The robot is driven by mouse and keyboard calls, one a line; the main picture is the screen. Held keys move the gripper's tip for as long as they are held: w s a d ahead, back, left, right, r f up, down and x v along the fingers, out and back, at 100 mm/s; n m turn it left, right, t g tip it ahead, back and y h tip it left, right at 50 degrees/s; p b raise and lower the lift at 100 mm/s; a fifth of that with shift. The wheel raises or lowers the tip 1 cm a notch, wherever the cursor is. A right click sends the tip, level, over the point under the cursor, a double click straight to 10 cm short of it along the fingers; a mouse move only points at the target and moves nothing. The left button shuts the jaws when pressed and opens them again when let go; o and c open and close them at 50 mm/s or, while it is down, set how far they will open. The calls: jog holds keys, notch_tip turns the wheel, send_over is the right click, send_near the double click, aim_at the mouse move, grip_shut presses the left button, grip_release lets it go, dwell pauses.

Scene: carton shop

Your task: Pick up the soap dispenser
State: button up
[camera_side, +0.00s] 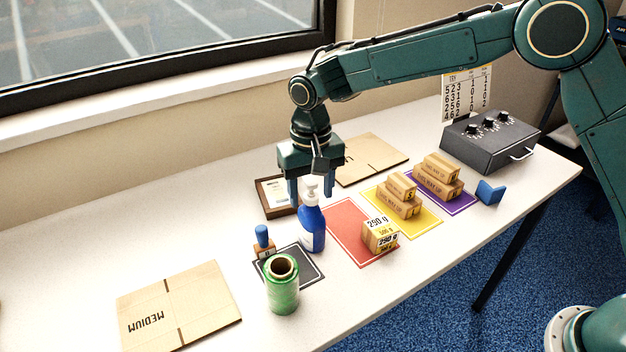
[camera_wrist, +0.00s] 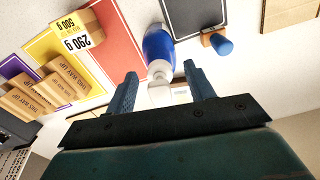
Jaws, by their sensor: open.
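The soap dispenser (camera_side: 312,227) is a blue bottle with a white pump top. It stands upright between the red mat and the dark mat. My gripper (camera_side: 310,194) is open and points down, with its fingers at about the height of the pump top in the side view. In the wrist view, the blue bottle (camera_wrist: 158,46) is beyond my open gripper (camera_wrist: 160,84), and its white pump shows between the fingertips. I cannot tell whether a finger touches it. Nothing is held.
A green film roll (camera_side: 283,287) and a blue-handled stamp (camera_side: 263,241) stand close by on the left. A carton block (camera_side: 380,237) is on the red mat (camera_side: 344,225). A wooden tray (camera_side: 270,207) lies behind the bottle. Flat cardboard (camera_side: 190,300) lies at front left.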

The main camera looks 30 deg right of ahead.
jog(key=shift+f, duration=0.5)
jog(key=shift+c, duration=0.3)
grip_shut()
